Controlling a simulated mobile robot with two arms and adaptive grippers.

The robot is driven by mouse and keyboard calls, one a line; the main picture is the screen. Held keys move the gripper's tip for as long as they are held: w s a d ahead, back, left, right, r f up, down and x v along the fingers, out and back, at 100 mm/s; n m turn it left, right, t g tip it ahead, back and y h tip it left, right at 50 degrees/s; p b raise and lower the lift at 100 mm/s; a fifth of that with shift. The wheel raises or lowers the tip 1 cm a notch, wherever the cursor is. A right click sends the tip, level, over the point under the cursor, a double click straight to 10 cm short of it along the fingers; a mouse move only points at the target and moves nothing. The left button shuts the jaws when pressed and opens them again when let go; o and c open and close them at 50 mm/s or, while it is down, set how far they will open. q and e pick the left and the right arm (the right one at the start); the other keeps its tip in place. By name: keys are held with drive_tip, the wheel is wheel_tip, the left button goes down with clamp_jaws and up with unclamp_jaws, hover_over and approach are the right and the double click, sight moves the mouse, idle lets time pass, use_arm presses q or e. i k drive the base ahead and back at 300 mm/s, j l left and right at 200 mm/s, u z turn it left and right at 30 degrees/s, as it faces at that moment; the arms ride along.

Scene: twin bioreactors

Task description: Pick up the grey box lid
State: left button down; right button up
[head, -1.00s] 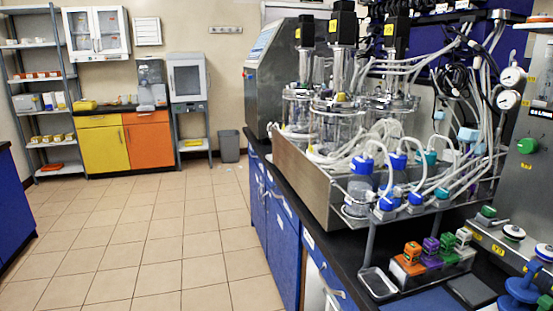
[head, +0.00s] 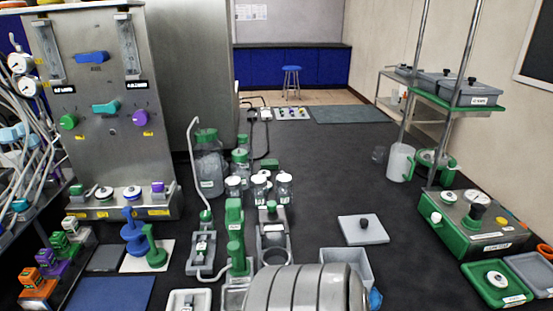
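A flat square grey lid (head: 363,230) with a round black knob lies on the dark bench right of centre in the head view. Just in front of it stands an open grey box (head: 347,264), whose near part is hidden behind a ribbed silver cylinder (head: 305,290). The lid lies beside the box's far edge, not on it. Neither of my grippers shows in this view.
Green-topped bottles (head: 208,165), small white-capped jars (head: 284,187) and green-handled devices (head: 236,225) stand left of the lid. A green instrument (head: 478,222) and a rack with lidded grey boxes (head: 478,91) are to the right. Bench around the lid's back and right is clear.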

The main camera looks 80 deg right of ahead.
sight(364, 229)
drive_tip(key=l+z, duration=0.2)
drive_tip(key=z, duration=2.7)
drive_tip(key=l, duration=0.1)
